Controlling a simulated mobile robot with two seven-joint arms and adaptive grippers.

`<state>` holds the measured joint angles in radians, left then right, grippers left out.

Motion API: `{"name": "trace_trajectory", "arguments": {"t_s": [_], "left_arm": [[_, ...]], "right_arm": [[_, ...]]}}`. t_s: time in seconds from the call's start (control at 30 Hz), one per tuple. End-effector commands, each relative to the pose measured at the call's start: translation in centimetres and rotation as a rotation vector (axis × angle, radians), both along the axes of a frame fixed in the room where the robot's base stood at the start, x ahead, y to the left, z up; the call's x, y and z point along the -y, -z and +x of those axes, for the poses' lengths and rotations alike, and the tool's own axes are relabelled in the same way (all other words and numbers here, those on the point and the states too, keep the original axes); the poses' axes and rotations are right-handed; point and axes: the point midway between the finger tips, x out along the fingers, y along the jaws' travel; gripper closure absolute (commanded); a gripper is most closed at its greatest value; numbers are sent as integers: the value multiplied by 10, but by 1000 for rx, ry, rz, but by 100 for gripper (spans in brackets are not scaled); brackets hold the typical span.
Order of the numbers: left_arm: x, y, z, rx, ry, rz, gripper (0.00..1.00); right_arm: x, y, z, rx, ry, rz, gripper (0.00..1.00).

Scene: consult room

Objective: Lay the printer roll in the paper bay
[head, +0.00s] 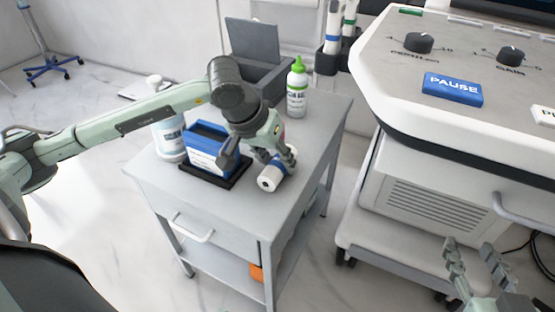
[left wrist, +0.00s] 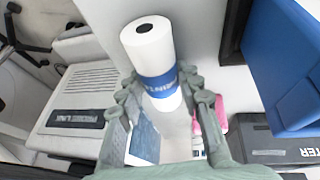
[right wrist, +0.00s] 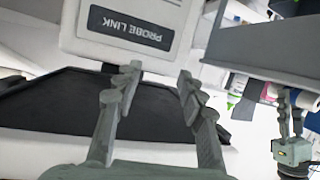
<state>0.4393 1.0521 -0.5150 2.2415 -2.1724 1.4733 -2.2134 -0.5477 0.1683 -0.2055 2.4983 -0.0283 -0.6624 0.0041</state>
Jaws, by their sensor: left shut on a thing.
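The printer roll (head: 270,179), white with a blue band, is on the cart top (head: 235,220) or just above it; I cannot tell which. My left gripper (head: 268,160) is shut around its band, and the roll (left wrist: 150,50) sticks out past the fingertips (left wrist: 160,88) in the left wrist view. A grey unit (head: 268,78) with a raised lid (head: 252,42) stands at the back of the cart; its inside, perhaps the paper bay, is mostly hidden by my arm. My right gripper (head: 478,258) is open and empty at the lower right, and its fingers (right wrist: 155,85) are apart in the right wrist view.
A blue box (head: 205,148) in a black tray stands just left of the roll, with a white tub (head: 168,138) beyond. A green-capped bottle (head: 297,90) stands beside the grey unit. A large console (head: 455,130) stands to the right. The cart's front is clear.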

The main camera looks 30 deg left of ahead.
Motion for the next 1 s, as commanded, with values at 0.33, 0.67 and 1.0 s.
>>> {"name": "trace_trajectory", "arguments": {"t_s": [0.33,0.67,1.0], "left_arm": [[0,1,0,1,0,0,98],[0,1,0,0,0,0,45],[0,-1,0,-1,0,0,45]], "right_arm": [[-6,-10,2,47,-12,21,60],[-7,-12,3,55,-13,25,60],[0,-3,2,6,1,1,60]]}}
